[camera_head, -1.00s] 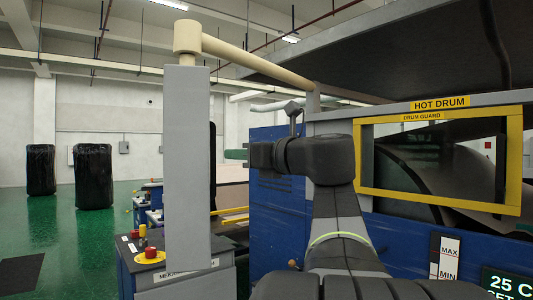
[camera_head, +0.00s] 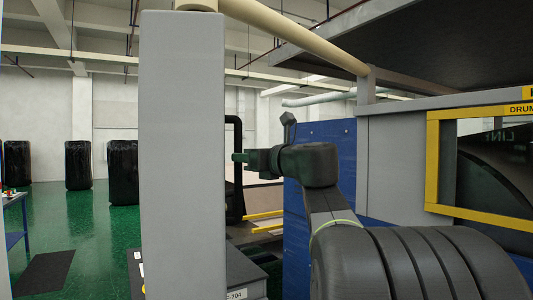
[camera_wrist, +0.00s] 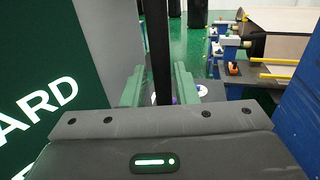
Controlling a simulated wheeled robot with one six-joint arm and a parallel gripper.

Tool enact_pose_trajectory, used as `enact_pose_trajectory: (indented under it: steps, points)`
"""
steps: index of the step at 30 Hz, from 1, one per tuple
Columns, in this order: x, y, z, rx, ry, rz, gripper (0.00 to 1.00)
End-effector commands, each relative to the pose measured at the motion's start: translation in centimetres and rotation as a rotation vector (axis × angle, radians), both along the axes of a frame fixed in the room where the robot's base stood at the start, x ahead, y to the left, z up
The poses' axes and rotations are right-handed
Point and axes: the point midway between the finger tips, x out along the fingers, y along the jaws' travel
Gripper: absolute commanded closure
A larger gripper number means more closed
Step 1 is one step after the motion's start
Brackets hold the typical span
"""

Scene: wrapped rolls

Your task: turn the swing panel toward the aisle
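The swing panel (camera_head: 183,150) is a tall grey slab seen nearly edge-on in the head view, under a beige boom. A black bar handle (camera_head: 238,130) stands out from its right side. In the wrist view the panel's dark green face (camera_wrist: 50,80) with large white letters fills the left, and the handle (camera_wrist: 158,45) runs upright between my green fingers. My gripper (camera_head: 237,157) points left at the handle in the head view; it also shows in the wrist view (camera_wrist: 160,85). The fingers look apart, with gaps beside the bar. The handle's lower part is hidden in the wrist view.
The beige boom (camera_head: 290,35) runs overhead to the machine. The machine's blue side (camera_head: 320,160) and yellow drum guard frame (camera_head: 432,165) stand close on the right. Several black wrapped rolls (camera_head: 78,165) stand far left on open green floor (camera_head: 90,225).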

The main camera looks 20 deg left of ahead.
Motion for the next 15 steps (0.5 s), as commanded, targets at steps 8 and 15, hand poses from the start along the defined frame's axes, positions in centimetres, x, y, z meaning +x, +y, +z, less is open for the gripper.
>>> enact_pose_trajectory:
  steps: [8,15]
  points:
    - [1.4,2.9,0.0,-0.001,0.000,0.001,0.74]
    - [1.6,3.1,0.0,0.000,-0.001,-0.001,0.74]
